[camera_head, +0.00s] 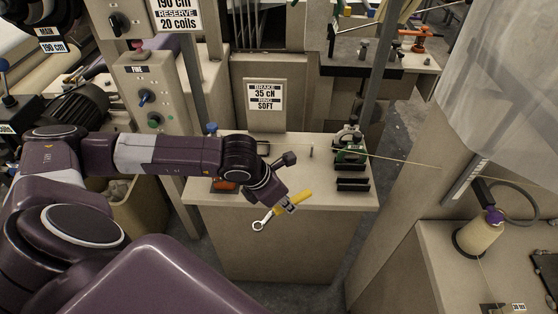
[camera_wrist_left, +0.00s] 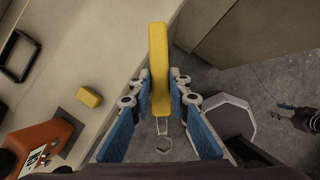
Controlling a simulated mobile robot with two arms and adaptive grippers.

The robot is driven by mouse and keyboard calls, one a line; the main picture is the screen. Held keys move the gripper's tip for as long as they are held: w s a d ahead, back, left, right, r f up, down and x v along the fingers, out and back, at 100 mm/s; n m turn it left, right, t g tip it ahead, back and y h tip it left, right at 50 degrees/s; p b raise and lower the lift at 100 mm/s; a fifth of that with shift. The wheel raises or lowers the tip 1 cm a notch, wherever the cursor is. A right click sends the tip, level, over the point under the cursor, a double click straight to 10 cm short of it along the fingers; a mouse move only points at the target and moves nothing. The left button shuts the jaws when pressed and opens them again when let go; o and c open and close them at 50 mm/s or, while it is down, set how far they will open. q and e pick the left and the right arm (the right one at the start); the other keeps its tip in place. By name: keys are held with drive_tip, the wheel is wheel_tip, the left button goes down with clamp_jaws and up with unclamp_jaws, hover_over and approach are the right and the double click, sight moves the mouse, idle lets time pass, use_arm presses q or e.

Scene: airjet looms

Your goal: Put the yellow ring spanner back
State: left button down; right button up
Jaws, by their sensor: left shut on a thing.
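The yellow ring spanner (camera_head: 302,197) is in my left gripper (camera_head: 287,206), over the front edge of a small bench (camera_head: 240,197). Its metal ring end (camera_head: 260,225) hangs out toward the lower left, past the bench edge. In the left wrist view the yellow handle (camera_wrist_left: 159,65) stands between the blue finger pads, and the ring (camera_wrist_left: 163,144) shows below it. My left gripper (camera_wrist_left: 160,110) is shut on the spanner. My right gripper is not in view.
A small yellow block (camera_wrist_left: 89,97) shows in the wrist view.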

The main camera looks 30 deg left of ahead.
use_arm(q)
drive_tip(key=n, duration=0.1)
drive_tip(key=w+n+y, duration=0.1)
drive_tip(key=n, duration=0.1)
drive_tip(key=shift+a+r, duration=0.15)
drive_tip(key=shift+r, duration=0.2)
drive_tip(key=w+a+r+n+g+y+p, duration=0.1)
drive_tip(key=w+a+r+n+g+y, duration=0.1)
drive_tip(key=n, duration=1.1)
drive_tip(key=w+a+r+n+g+y+p, duration=0.1)
drive_tip(key=w+a+r+n+g+y, duration=0.1)
drive_tip(key=n, duration=1)
drive_tip(key=w+a+g+y, duration=0.1)
drive_tip(key=w+a+g, duration=0.1)
drive_tip(key=g, duration=0.1)
drive_tip(key=shift+a+n, duration=0.3)
drive_tip(key=shift+n, duration=0.1)
drive_tip(key=shift+r+g, duration=0.1)
drive_tip(key=shift+g, duration=0.2)
wheel_tip(320, 180, down, 6)
drive_tip(key=b, duration=0.3)
drive_tip(key=shift+r+b, duration=0.15)
drive_tip(key=shift+b, duration=0.2)
drive_tip(key=shift+f+b, duration=0.4)
drive_tip(key=shift+f, duration=0.3)
drive_tip(key=shift+f+b, duration=0.65)
drive_tip(key=shift+f, duration=0.35)
